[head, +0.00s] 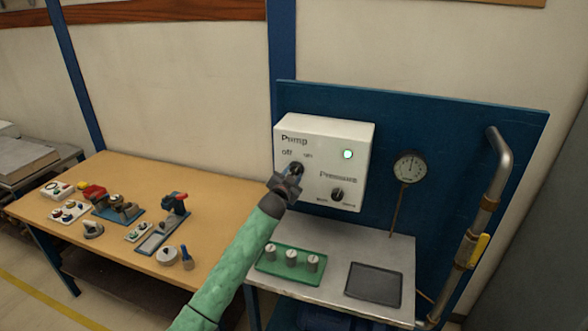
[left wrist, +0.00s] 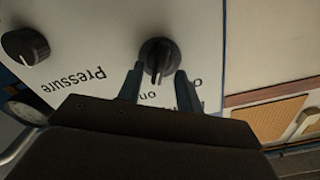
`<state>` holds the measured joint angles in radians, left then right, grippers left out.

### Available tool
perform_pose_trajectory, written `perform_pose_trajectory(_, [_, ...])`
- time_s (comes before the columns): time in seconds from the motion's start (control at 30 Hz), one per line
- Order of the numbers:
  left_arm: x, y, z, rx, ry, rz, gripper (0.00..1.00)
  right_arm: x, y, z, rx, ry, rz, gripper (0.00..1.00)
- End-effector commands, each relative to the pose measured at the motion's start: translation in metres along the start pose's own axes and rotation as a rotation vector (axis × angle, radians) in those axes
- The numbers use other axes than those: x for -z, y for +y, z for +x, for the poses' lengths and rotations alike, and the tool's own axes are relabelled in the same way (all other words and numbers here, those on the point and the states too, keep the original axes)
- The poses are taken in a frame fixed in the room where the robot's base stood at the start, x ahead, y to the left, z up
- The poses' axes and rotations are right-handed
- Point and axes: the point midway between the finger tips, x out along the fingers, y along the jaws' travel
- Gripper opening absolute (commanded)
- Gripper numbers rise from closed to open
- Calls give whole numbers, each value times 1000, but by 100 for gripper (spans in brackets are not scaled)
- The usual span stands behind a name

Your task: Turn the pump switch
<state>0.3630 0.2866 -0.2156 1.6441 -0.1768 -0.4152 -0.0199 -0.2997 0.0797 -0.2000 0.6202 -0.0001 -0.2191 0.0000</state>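The pump switch is a black knob on a white control box (head: 325,130), under the word "Pump" with "off" and "on" marks. In the left wrist view the pump switch (left wrist: 158,58) has a raised grip bar pointing down the picture. My left gripper (head: 290,181) is right at the switch and partly covers it in the head view. In the left wrist view my left gripper (left wrist: 160,78) is open, with one fingertip on each side of the knob. I cannot tell whether they touch it. A lit greenish lamp (head: 347,154) is on the box. My right gripper is out of view.
The pressure knob (head: 338,194) is lower right on the box. A gauge (head: 409,167) and a pipe with a yellow handle (head: 480,248) stand further right. Below are a green tray (head: 268,268) with metal pieces and a dark pad (head: 374,284). A wooden table (head: 125,175) with tools is left.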

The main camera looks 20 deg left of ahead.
Motion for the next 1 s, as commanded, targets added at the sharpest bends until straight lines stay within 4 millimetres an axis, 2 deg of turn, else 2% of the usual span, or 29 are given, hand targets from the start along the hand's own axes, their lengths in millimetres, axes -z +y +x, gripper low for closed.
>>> perform_pose_trajectory(0.03, [2, -1, 6, 0, -2, 0, 35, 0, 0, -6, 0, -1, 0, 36])
perform_pose_trajectory(0.2, [1, 0, 18, 0, -1, 0, 35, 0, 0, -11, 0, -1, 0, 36])
perform_pose_trajectory(0.53, [-1, 1, 20, 0, -1, 0, 35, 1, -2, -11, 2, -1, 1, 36])
perform_pose_trajectory(0.57, [-1, 1, 20, 0, -1, 0, 32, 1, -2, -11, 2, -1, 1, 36])
perform_pose_trajectory(0.7, [-1, 1, 20, 0, -1, 0, 4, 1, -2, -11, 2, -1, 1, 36])
perform_pose_trajectory(0.73, [-1, 1, 20, 0, -1, 0, 0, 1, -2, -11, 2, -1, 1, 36])
perform_pose_trajectory(1.0, [-1, 1, 20, 0, -1, -13, 0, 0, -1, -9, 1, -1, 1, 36])
